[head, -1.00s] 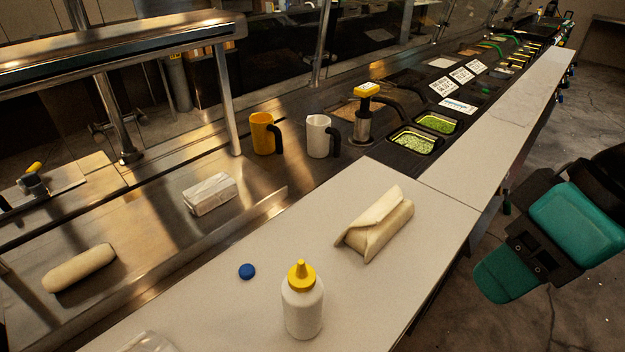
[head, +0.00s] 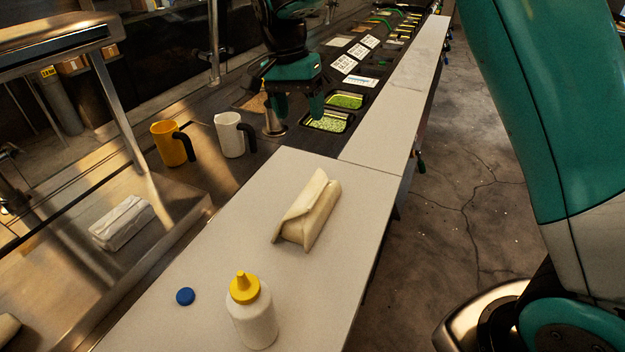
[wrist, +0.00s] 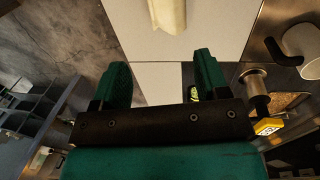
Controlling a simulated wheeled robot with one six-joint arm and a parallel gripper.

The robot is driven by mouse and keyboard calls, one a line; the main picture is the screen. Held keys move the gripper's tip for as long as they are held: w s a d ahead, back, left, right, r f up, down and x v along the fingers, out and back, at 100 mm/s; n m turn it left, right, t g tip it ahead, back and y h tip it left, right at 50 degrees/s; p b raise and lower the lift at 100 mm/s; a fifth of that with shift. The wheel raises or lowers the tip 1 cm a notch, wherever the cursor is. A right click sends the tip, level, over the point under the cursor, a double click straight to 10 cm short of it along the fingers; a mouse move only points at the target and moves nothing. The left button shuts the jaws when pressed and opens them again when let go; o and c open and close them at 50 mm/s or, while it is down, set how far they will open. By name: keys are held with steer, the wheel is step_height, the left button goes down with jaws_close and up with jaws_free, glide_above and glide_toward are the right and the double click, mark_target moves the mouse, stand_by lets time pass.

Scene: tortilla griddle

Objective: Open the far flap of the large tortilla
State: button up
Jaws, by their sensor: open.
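The large tortilla (head: 308,212) lies folded on the white counter board (head: 245,215), with a flap edge showing along its left side. Its end also shows at the top of the wrist view (wrist: 167,14). My gripper (head: 296,108) is above the food pans, beyond the tortilla and apart from it. In the wrist view my gripper (wrist: 158,85) has its two teal fingers spread wide with nothing between them.
A white bottle with yellow cap (head: 252,312) and a blue disc (head: 186,296) are on the near board. A yellow mug (head: 172,145), a white mug (head: 231,136) and a wrapped block (head: 122,222) stand left. Green-filled pans (head: 329,122) lie beyond. Board around the tortilla is clear.

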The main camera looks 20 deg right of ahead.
mark_target(314, 185)
steer(key=f+p, duration=0.1)
steer(key=f, duration=0.4)
steer(key=s+d+f+p, duration=0.1)
steer(key=f, duration=0.5)
steer(key=s+d+f+p, duration=0.1)
steer(key=f, duration=0.5)
steer(key=shift+f+p, duration=0.1)
steer(key=shift+p, duration=0.25)
steer(key=c, duration=1.2)
steer(key=shift+w+d, duration=0.1)
